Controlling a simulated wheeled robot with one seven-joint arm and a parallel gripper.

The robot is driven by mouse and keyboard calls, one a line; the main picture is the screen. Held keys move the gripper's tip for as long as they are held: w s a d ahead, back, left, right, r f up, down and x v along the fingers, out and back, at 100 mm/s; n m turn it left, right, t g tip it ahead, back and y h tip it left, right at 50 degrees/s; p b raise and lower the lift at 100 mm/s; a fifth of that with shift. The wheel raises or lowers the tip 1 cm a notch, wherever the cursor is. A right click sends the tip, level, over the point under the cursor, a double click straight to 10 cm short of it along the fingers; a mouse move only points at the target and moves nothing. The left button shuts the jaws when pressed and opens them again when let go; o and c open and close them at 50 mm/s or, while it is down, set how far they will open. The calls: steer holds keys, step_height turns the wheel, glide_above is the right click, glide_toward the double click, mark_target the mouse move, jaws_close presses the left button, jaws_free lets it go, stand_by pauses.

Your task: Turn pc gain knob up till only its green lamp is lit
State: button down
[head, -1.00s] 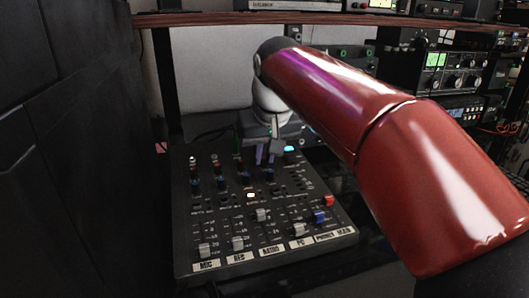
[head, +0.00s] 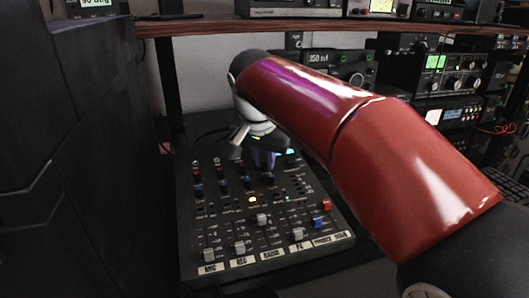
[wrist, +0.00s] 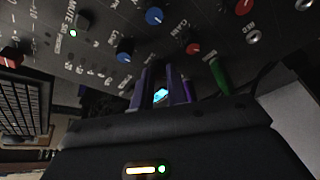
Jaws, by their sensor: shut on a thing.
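The dark mixer panel (head: 215,240) has labelled columns, with PC among them. My gripper (head: 265,165) reaches down to the upper part of the PC column. It is shut on the knob there, which the fingers mostly hide. In the wrist view my gripper's fingers (wrist: 160,72) stand at the panel, with a cyan glow between them. A green lamp (head: 287,198) is lit in what looks like the PC column; a lit green lamp also shows in the wrist view (wrist: 73,32). A whitish-red lamp (head: 252,199) is lit in the column to its left, apparently RADIO.
Blue knobs (wrist: 124,47), a red knob (wrist: 193,48) and a green plug-like part (wrist: 218,75) sit close around the fingers. Sliders (head: 263,219) fill the front of the panel. A wooden shelf edge (head: 200,24) runs above, with radio gear (head: 450,75) at right.

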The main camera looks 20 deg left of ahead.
mark_target(260, 180)
steer(key=shift+m, duration=0.6)
steer(key=c, duration=1.4)
jaws_free()
steer(key=v, duration=0.7)
steer(key=shift+a+r, duration=0.15)
steer(key=shift+r, duration=0.25)
steer(key=shift+s, duration=0.15)
